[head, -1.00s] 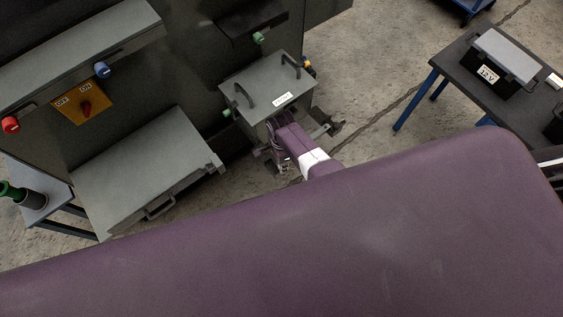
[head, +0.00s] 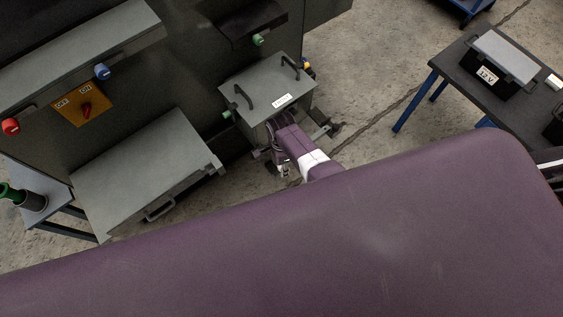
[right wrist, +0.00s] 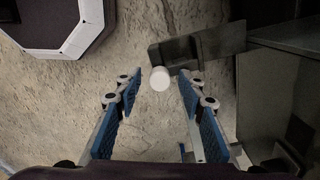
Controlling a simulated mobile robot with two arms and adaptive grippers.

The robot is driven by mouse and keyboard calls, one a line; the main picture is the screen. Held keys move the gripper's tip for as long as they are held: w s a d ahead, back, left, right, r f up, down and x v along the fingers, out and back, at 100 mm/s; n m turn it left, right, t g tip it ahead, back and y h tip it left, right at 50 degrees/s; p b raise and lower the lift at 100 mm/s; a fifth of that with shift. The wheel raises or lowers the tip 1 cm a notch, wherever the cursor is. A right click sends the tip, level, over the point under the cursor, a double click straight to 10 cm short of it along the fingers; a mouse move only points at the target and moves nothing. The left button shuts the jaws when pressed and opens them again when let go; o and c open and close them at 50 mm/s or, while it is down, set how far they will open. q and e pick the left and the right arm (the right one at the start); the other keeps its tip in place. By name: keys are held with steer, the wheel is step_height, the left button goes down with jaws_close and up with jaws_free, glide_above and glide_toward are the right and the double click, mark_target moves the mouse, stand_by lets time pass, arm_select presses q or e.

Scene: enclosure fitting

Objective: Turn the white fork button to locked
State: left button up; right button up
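The white fork button (right wrist: 160,78) shows as a small round white knob in the right wrist view, beside a dark bracket (right wrist: 180,52). My right gripper (right wrist: 159,92) is open, with one blue-padded finger on each side of the view. The button lies in the gap near the fingertips, and neither finger visibly touches it. How far it is from them in depth, I cannot tell. In the head view my purple arm reaches beside the lidded grey box (head: 262,88), and the button cannot be made out there. My left gripper is not in view.
A grey panel carries a yellow plate with a red switch (head: 86,110), and a blue knob (head: 102,71). A closed grey cover (head: 140,165) with a handle sits below. A table (head: 449,66) with a 12 V battery stands at right. Grey structure borders the right wrist view's right side.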

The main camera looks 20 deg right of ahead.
steer(key=shift+r, duration=0.15)
steer(key=shift+r, duration=3.85)
steer(key=shift+s, duration=0.1)
